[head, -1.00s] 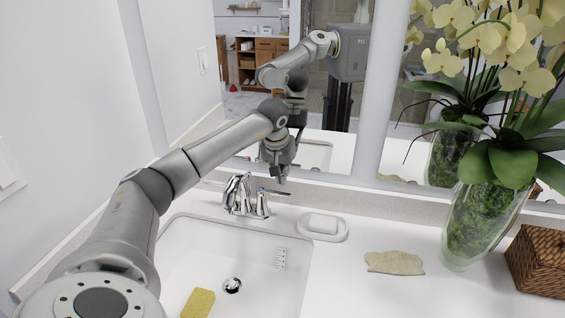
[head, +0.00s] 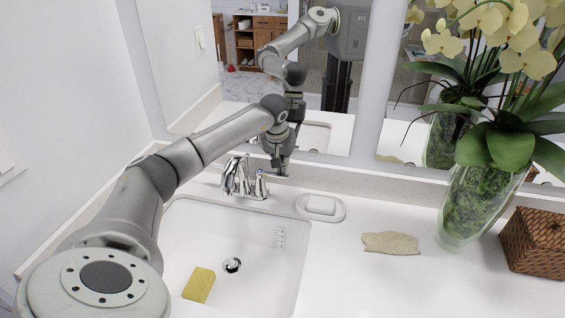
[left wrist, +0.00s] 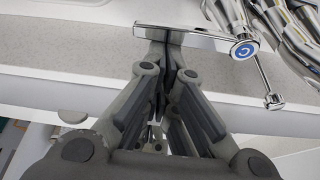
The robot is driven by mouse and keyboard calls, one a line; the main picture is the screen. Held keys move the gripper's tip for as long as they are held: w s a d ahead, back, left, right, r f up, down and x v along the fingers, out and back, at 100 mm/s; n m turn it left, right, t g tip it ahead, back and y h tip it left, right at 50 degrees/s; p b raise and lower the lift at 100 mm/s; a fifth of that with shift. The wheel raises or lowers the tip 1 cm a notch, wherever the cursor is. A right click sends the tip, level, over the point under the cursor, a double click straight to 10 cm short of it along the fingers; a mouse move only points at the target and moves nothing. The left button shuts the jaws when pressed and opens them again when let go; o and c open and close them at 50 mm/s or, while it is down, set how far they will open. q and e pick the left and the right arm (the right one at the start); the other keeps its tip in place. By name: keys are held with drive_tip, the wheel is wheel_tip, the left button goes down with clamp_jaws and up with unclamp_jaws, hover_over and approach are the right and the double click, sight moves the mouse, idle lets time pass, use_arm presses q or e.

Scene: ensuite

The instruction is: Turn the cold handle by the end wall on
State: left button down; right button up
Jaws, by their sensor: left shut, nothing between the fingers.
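The chrome faucet (head: 236,177) stands behind the sink, near the wall at the left. Its cold handle (head: 260,186) is on the right side. In the left wrist view the cold handle's blue C cap (left wrist: 244,50) shows, with its lever (left wrist: 190,32) running left across my fingertips. My left gripper (head: 279,168) is shut and empty, pointing down beside the handle, behind and right of it. In the left wrist view its closed fingertips (left wrist: 168,45) are at the lever; whether they touch it I cannot tell. My right gripper is out of view.
The white sink (head: 300,265) holds a yellow sponge (head: 199,285). A soap dish (head: 335,215) with soap, a beige cloth (head: 391,243), a glass vase with orchids (head: 472,205) and a wicker box (head: 535,243) stand to the right. The mirror (head: 230,120) rises close behind the faucet.

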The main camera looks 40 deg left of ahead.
sight(282, 175)
use_arm(q)
drive_tip(key=shift+s+d, duration=1)
drive_tip(key=shift+s, duration=0.4)
idle(0.4)
